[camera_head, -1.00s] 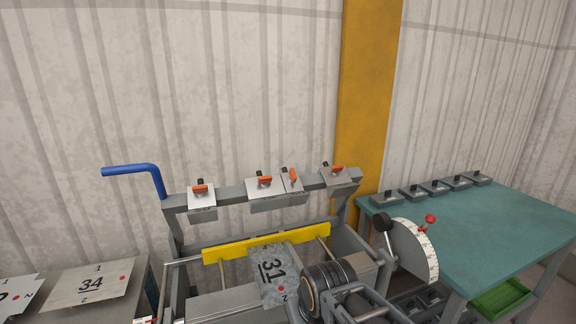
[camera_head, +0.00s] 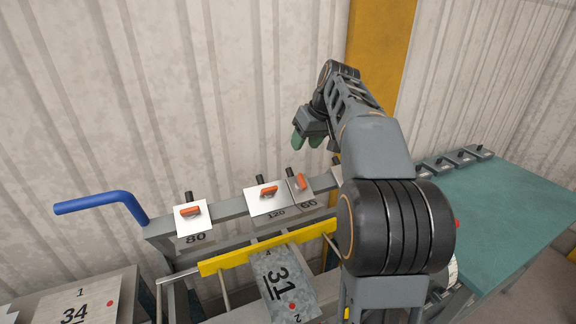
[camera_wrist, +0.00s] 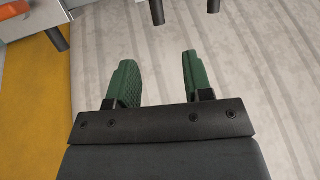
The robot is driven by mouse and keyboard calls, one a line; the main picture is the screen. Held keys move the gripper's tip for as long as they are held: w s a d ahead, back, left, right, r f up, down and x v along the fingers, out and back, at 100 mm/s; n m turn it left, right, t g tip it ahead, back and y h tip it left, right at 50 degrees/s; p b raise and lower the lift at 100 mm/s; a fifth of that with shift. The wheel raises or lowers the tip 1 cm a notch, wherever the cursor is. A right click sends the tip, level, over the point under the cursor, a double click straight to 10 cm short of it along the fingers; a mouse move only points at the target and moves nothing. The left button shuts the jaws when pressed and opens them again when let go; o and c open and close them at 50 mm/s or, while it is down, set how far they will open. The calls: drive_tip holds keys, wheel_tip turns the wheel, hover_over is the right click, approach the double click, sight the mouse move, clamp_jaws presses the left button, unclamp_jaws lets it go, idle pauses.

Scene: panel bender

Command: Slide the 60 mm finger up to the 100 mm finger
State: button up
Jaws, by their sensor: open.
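The 60 mm finger (camera_head: 304,189) hangs on the grey beam, close beside the right edge of the 120 finger (camera_head: 268,202). It has an orange lever and a dark peg. The finger farther right on the beam, where the 100 mm one would be, is mostly hidden behind my arm in the head view; its label cannot be read. My gripper (camera_head: 308,141) is open and empty, above and behind the beam near the 60 mm finger. In the wrist view its green fingertips (camera_wrist: 160,66) are apart, with only the wall between them.
The 80 finger (camera_head: 192,220) is at the beam's left, near a blue handle (camera_head: 100,202). Dark pegs (camera_wrist: 157,12) show at the wrist view's top. A green table (camera_head: 510,205) stands right.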

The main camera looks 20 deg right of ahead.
sight(291, 171)
drive_tip(key=p+x, duration=0.1)
drive_tip(key=x, duration=1.1)
drive_tip(key=shift+w+f, duration=0.15)
drive_tip(key=shift+f, duration=0.25)
drive_tip(key=shift+c, duration=0.2)
clamp_jaws()
